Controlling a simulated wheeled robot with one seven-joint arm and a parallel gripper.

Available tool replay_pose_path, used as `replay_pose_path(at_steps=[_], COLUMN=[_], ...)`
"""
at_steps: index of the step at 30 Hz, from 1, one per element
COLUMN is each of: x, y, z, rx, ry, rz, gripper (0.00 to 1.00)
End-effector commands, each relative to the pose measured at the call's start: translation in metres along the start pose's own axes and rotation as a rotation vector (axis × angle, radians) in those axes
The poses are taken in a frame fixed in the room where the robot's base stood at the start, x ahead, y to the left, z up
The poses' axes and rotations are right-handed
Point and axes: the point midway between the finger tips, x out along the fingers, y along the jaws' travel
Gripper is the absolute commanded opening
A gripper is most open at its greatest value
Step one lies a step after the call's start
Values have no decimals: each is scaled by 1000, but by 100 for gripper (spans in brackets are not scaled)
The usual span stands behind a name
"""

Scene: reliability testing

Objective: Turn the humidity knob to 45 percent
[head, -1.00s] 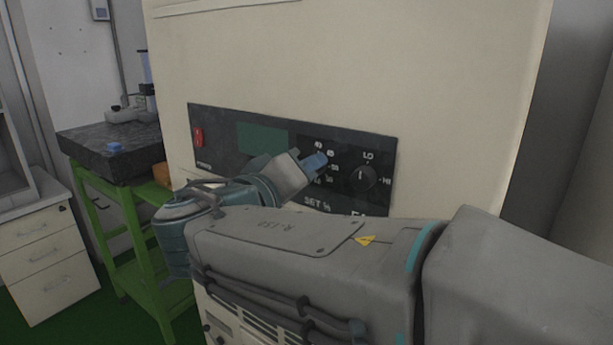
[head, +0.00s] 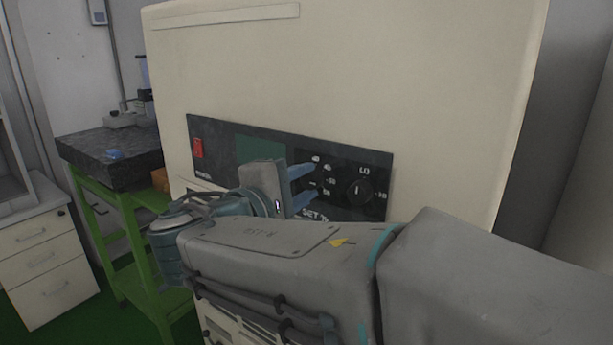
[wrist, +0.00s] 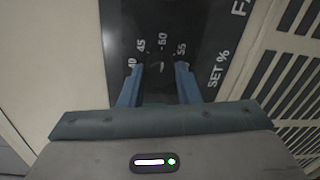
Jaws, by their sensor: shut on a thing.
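The humidity knob (wrist: 160,78) is a dark round knob above the words SET %, with the marks 45, 50 and 55 around it in the wrist view. A small pale mark on it seems to point near 50, but it is too dim to read exactly. My gripper (wrist: 158,75) has its two blue fingers on either side of the knob and is shut on it. In the head view my gripper (head: 311,182) reaches the dark control panel (head: 220,172), one finger above the other. The knob is mostly hidden there.
A second knob (head: 358,191), marked LO and HI, sits close to the right of my fingers. A red switch (head: 198,148) and a green display (head: 260,150) are on the panel's left. A green bench (head: 110,220) with a dark stone top stands left of the cream cabinet.

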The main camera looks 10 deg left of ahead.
Motion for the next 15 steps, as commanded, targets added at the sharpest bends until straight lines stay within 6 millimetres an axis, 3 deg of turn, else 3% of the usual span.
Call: replay_pose_path(at_steps=[15], x=[0], y=[3], z=[0], rx=[-477], ry=[-28], rz=[-8], gripper=[7])
